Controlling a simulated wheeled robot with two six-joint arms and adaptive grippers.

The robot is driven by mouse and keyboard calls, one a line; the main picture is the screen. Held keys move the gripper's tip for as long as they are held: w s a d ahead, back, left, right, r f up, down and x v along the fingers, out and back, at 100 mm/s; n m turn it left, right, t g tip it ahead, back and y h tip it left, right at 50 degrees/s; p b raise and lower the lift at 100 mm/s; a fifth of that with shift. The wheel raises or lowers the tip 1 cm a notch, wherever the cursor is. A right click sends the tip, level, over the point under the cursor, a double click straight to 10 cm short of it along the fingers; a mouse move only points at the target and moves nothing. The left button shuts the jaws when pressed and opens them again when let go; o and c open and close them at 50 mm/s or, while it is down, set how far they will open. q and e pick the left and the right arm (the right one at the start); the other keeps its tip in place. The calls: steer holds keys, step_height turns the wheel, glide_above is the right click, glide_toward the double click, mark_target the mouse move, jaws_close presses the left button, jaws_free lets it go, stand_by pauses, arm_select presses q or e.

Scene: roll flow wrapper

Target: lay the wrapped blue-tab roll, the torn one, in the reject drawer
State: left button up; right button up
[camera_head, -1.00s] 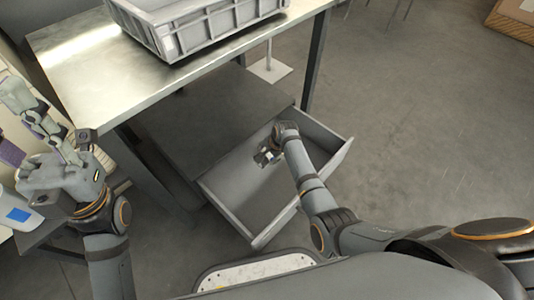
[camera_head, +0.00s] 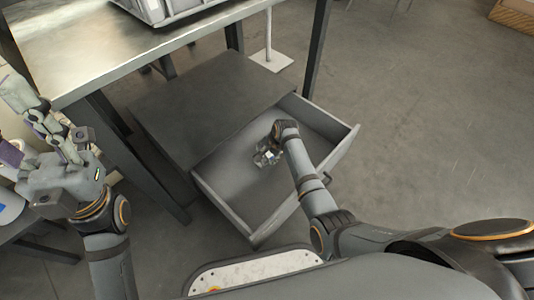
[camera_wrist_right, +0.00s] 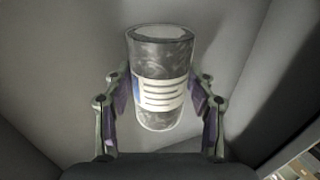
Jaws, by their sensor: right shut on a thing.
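The reject drawer (camera_head: 228,208) is grey, pulled open and empty apart from my gripper and what it holds. My right gripper (camera_head: 267,157) reaches down into it from the right. In the right wrist view my right gripper (camera_wrist_right: 162,105) is shut on the wrapped roll (camera_wrist_right: 160,48), with one finger on each side. The roll is a clear-wrapped cylinder with a white lined label and a blue strip at the label's left edge. I cannot make out a tear, nor whether the roll touches the drawer floor. My left gripper (camera_head: 14,122) is open and empty at the far left.
The drawer's cabinet (camera_head: 205,105) stands below a metal-topped table (camera_head: 95,45). A grey crate (camera_head: 165,8) is on the table at the top edge. Table legs flank the cabinet. Open floor (camera_head: 430,120) lies to the right.

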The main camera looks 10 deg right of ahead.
steer(key=shift+f, duration=0.65)
steer(key=o, duration=1.5)
steer(key=v, duration=1.2)
